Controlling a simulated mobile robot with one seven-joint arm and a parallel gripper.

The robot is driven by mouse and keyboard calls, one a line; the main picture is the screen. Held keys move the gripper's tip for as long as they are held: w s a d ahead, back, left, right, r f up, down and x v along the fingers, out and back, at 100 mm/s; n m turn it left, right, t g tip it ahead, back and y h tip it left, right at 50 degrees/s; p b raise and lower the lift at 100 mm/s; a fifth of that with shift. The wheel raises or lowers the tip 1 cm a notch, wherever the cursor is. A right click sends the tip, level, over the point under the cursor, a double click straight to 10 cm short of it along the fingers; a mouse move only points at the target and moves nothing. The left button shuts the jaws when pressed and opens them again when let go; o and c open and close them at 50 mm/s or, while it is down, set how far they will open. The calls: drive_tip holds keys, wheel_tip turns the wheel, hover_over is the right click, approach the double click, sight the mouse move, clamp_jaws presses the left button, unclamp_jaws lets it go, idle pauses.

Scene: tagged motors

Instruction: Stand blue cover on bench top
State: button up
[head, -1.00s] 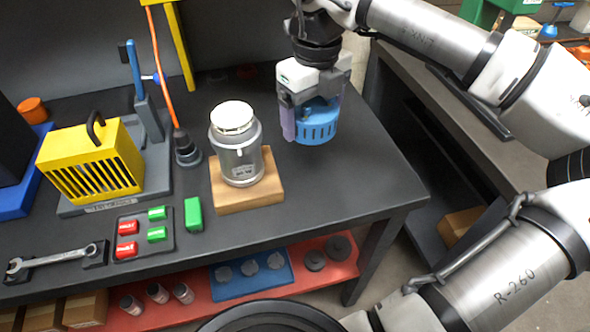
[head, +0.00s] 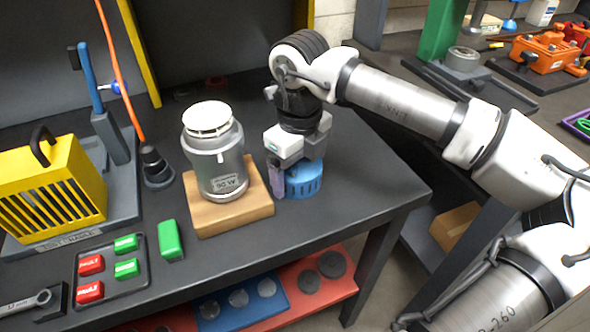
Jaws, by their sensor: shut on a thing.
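The blue cover (head: 304,181) is a short slotted cap, upright at bench-top height to the right of the motor. My gripper (head: 290,178) points down and is shut on the blue cover, with one purple finger visible on its left side. The cover's lower edge appears to be at the bench top (head: 360,170), but I cannot tell if it touches. The silver motor (head: 216,160) with a white top stands on a wooden block (head: 230,214), just left of my gripper. The far finger is hidden.
A yellow slotted box (head: 50,190) stands at the left. A tray of red and green tags (head: 110,268) and a loose green block (head: 170,240) lie in front. The bench is clear to the right of the cover, up to its right edge.

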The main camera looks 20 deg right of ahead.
sight(299, 164)
drive_tip(key=shift+f, duration=0.15)
drive_tip(key=o, duration=0.9)
wheel_tip(299, 164, up, 12)
drive_tip(key=shift+r, duration=0.2)
